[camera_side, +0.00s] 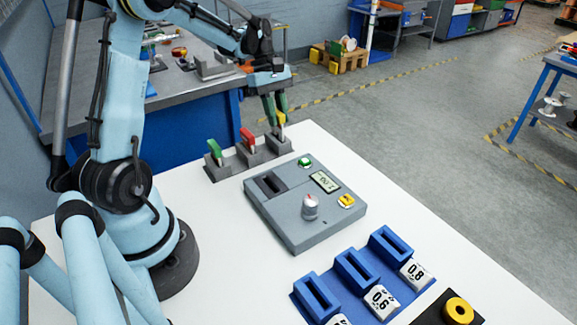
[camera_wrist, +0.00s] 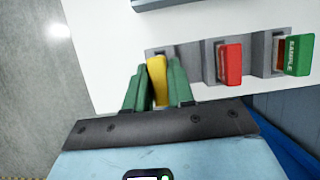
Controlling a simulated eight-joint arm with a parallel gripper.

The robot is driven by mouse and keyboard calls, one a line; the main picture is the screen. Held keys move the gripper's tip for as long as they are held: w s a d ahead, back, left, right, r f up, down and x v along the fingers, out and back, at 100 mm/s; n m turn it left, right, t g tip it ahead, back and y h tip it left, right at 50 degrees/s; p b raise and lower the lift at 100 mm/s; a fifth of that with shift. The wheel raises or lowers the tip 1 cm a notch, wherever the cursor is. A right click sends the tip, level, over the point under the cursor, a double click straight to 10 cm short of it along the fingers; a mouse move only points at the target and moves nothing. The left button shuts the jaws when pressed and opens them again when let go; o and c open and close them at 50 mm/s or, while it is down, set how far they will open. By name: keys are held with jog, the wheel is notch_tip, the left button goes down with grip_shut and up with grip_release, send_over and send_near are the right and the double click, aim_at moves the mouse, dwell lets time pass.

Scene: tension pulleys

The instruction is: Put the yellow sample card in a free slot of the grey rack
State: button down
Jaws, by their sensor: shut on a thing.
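My gripper (camera_side: 274,106) is shut on the yellow sample card (camera_side: 281,118), at the right end of the grey rack (camera_side: 262,154) in the side view. In the wrist view the yellow card (camera_wrist: 157,82) stands between the green fingers (camera_wrist: 157,88), over or in the rack's left-end slot. I cannot tell whether its lower edge is inside that slot. A red card (camera_side: 247,138) stands in the middle slot and a green card (camera_side: 214,149) in the far slot. Both also show in the wrist view, the red one (camera_wrist: 230,64) nearer the yellow card.
A grey device (camera_side: 290,228) with a knob (camera_side: 310,206), a dark slot and buttons lies in front of the rack. Blue holders (camera_side: 353,270) with labelled white pieces stand at the front right. The white table's edge (camera_side: 318,126) runs close behind the rack.

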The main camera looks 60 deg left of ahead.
jog(key=shift+f, duration=1.45)
dwell(0.7)
jog(key=c, duration=0.6)
grip_release()
jog(key=shift+o, duration=0.2)
jog(key=shift+r, duration=0.1)
jog(key=shift+r, duration=3.9)
jog(key=shift+d+r, duration=0.1)
jog(key=shift+d, duration=0.2)
jog(key=s+d+m+t+y, duration=0.2)
jog(key=s+d+m+t, duration=0.1)
jog(key=d+m, duration=0.5)
jog(key=s+d+r+m+t+y, duration=0.1)
jog(key=s+d+m+t, duration=0.3)
jog(key=d+m, duration=0.5)
jog(key=shift+s+m+y, duration=0.5)
jog(key=shift+y, duration=0.2)
